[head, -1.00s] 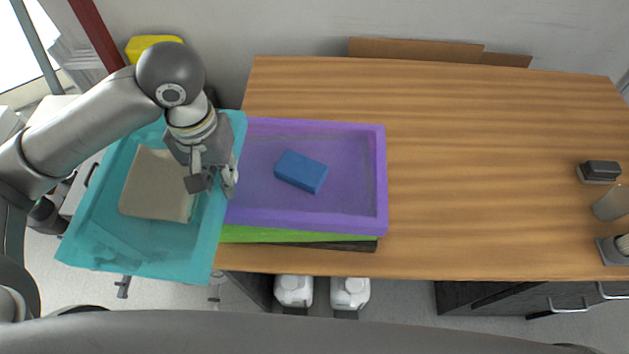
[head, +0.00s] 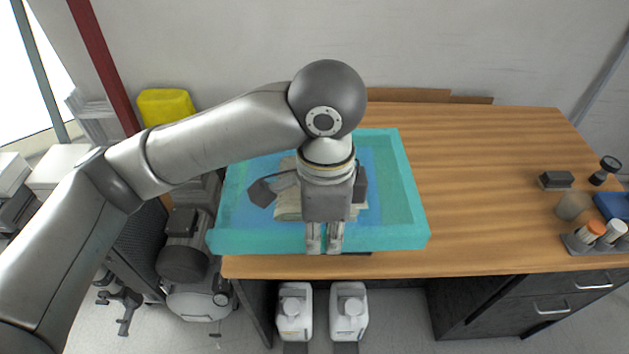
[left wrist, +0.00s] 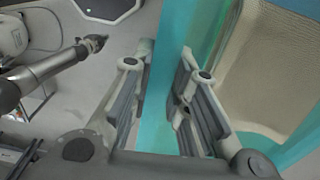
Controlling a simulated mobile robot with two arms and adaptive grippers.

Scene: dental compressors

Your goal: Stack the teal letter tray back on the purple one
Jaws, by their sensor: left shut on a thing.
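The teal letter tray (head: 262,241) is at the left end of the wooden desk, where the stack of trays stands. It looks roughly level in the head view. A beige item (head: 288,208) lies inside it, partly behind my arm. My left gripper (head: 324,246) is shut on the tray's front wall. In the left wrist view the fingers (left wrist: 163,75) stand on either side of the teal wall (left wrist: 160,125). The purple tray is hidden under the teal one, so whether they touch cannot be told. My right gripper is out of view.
The desk (head: 480,200) is clear in the middle. A black block (head: 556,180), a cup (head: 571,206) and a rack of bottles (head: 597,240) stand at the right. White jugs (head: 294,315) stand below the front edge.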

